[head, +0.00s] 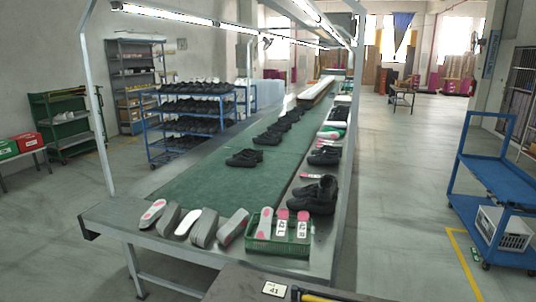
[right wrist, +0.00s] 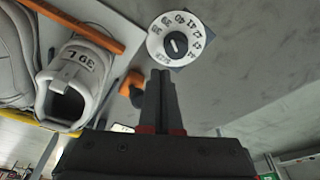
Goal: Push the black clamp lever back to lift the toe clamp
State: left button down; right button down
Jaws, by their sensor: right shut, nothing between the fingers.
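In the right wrist view my right gripper (right wrist: 160,76) is shut and empty, its two dark fingers together. Left of it is a grey shoe (right wrist: 64,62) with a number on a white label and a dark opening. An orange bar (right wrist: 78,28) lies by the shoe's far end; I cannot tell whether it touches the shoe. An orange piece with a black part (right wrist: 132,86) is just left of my fingers. I cannot tell for sure which part is the clamp lever or the toe clamp. My left gripper is not in view.
A white number dial (right wrist: 176,41) with a black knob is beyond my right fingertips. In the head view a long line with a green belt (head: 215,186) carries shoes and soles, with a green crate (head: 262,246) at its near end. A card marked 41 (head: 274,289) lies nearest me.

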dwell(0.5)
jog(key=w+b, duration=0.1)
jog(key=w+d+b, duration=0.1)
jog(key=w+b, duration=0.2)
jog(key=b, duration=0.1)
jog(key=shift+w+d+f, duration=0.1)
jog(key=shift+w+d, duration=0.15)
jog(key=shift+w, duration=0.1)
jog(key=shift+w+d+b, duration=0.3)
jog(key=shift+w+b, duration=0.65)
jog(key=shift+b, duration=0.4)
jog(key=shift+w+d+b, duration=0.25)
jog(key=shift+w+b, duration=0.65)
jog(key=shift+b, duration=0.45)
jog(key=shift+w+d+b, duration=0.25)
jog(key=shift+w+b, duration=0.25)
jog(key=shift+w, duration=0.1)
jog(key=shift+w+d+b, duration=0.2)
jog(key=shift+w+b, duration=0.3)
jog(key=shift+w, duration=0.05)
